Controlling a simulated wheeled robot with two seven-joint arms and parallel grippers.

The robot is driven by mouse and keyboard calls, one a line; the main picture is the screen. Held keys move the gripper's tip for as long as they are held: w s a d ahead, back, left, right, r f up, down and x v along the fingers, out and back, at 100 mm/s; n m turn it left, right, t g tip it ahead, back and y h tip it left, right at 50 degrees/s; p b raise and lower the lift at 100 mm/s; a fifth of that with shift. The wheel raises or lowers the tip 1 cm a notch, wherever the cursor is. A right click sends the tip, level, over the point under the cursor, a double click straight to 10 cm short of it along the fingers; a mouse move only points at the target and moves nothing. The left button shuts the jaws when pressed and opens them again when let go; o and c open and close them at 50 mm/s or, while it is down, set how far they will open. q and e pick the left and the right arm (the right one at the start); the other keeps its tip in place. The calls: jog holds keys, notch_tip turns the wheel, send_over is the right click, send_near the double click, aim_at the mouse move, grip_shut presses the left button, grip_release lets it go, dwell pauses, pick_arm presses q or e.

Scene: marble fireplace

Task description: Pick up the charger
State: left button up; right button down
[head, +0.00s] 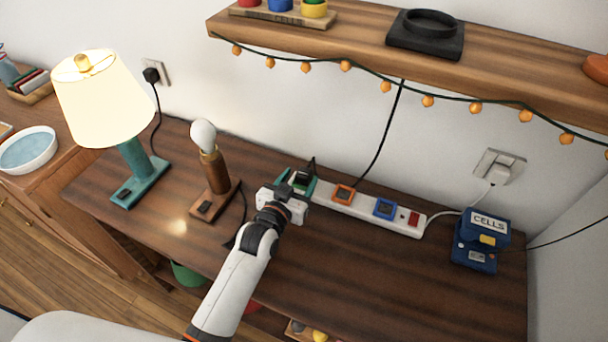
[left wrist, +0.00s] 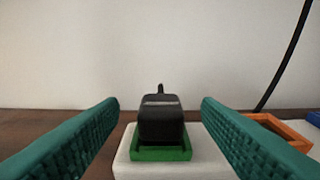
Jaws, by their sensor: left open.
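A black block that looks like the charger (left wrist: 161,122) sits upright in the green-framed socket (left wrist: 160,154) at the left end of the white power strip (head: 335,202). A short cable stub rises behind it. My left gripper (head: 299,177) is open over that end of the strip, with one teal finger on each side of the block in the left wrist view. The fingers appear apart from the block, with a gap on both sides. In the head view the block is partly hidden by the gripper. My right gripper is not in view.
An orange-framed socket (head: 343,194) and a blue-framed socket (head: 385,208) lie along the strip. A bulb lamp (head: 211,170) stands left of my arm, with a lit teal lamp (head: 132,165) beyond. A blue CELLS box (head: 476,256) stands right. A shelf (head: 360,38) overhangs.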

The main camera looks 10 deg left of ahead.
aim_at(301, 178)
pick_arm(q)
jog(key=x, duration=0.3)
jog(key=shift+w+d+f, duration=0.1)
jog(key=shift+w+f, duration=0.05)
jog(key=shift+w, duration=0.15)
jog(key=shift+s, duration=0.1)
